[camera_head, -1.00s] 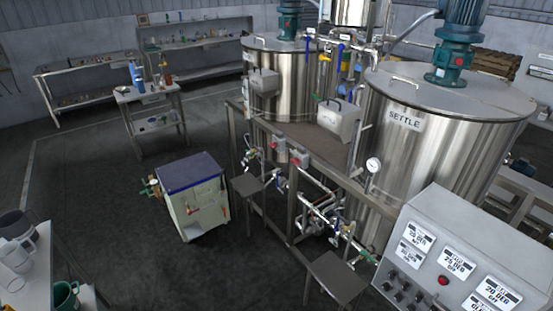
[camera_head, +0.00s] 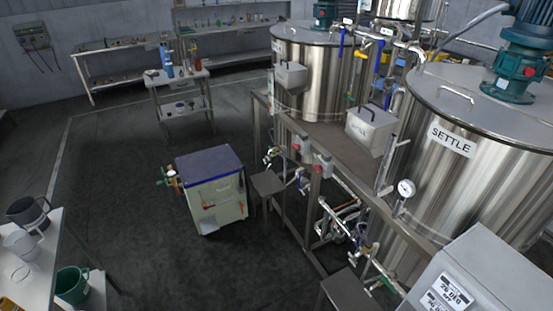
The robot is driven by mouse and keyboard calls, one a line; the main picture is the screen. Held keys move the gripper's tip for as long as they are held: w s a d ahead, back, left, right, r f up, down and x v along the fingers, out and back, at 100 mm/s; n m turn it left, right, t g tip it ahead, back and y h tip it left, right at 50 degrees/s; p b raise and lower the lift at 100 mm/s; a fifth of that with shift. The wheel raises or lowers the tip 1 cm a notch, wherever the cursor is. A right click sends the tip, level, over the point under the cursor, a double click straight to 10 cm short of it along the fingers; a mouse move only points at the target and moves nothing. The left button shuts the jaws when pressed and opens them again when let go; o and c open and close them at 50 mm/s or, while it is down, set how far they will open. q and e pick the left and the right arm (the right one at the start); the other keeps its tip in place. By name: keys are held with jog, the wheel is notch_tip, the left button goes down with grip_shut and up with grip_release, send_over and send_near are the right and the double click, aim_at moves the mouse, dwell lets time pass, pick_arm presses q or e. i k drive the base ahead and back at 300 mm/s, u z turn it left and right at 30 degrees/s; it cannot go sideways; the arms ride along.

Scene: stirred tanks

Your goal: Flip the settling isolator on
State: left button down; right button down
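The large steel tank labelled SETTLE (camera_head: 450,142) stands at the right, with a green motor on its lid. Two small grey boxes with red parts are fixed along the front of the tank frame: one farther left (camera_head: 303,147) and one nearer the SETTLE tank (camera_head: 322,166). They look like isolator switches, but their labels and positions are too small to tell. Neither of my grippers shows in this view.
A grey control console (camera_head: 475,270) cuts into the lower right corner. A white cabinet with a blue top (camera_head: 210,185) stands left of the frame. Small steps (camera_head: 268,183) jut out before the frame. A bench with jugs (camera_head: 30,265) is at lower left. Dark floor between is clear.

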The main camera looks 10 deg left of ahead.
aim_at(319, 168)
jog(key=u, duration=0.15)
jog(key=i, duration=0.75)
jog(key=z, duration=0.65)
jog(key=i, duration=0.55)
jog(key=z, duration=0.55)
